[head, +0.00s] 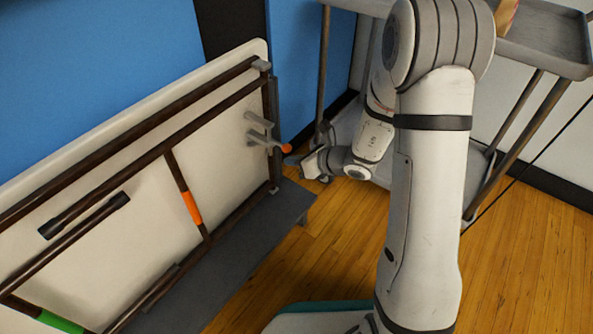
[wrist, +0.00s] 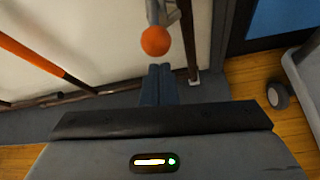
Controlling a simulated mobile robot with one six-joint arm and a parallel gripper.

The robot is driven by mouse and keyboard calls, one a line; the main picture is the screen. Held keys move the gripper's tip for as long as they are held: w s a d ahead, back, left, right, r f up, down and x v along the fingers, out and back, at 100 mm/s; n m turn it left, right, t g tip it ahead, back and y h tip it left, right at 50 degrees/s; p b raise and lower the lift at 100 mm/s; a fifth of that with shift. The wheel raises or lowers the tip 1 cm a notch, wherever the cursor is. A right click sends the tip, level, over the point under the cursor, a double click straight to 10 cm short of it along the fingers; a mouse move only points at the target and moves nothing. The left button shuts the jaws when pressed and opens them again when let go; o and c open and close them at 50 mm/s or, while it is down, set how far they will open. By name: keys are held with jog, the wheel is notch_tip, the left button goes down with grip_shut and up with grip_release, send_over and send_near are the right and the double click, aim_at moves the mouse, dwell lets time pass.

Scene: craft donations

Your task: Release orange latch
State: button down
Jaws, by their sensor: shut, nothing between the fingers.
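The orange latch (head: 286,148) is a small orange ball on a grey bracket at the right edge of an upright folded table with a white top. In the wrist view the orange ball (wrist: 155,41) hangs straight ahead of the fingertips. My gripper (head: 291,161) is just below and right of the ball in the head view. The gripper also shows in the wrist view (wrist: 158,72), with its two fingers together and nothing between them. A small gap shows between the fingertips and the ball. The latch's inner parts are partly hidden behind the ball.
The folded table (head: 120,150) has dark metal legs, one with an orange band (head: 191,208) and one with a green band (head: 58,321). It stands on a grey base (head: 245,245). A grey cart (head: 545,45) stands at the right. Wooden floor (head: 330,240) is clear in front.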

aim_at(287, 147)
jog(key=shift+w+r, duration=0.1)
jog(key=shift+r, duration=0.4)
notch_tip(287, 147, up, 4)
jog(key=p, duration=0.3)
jog(key=shift+r, duration=0.15)
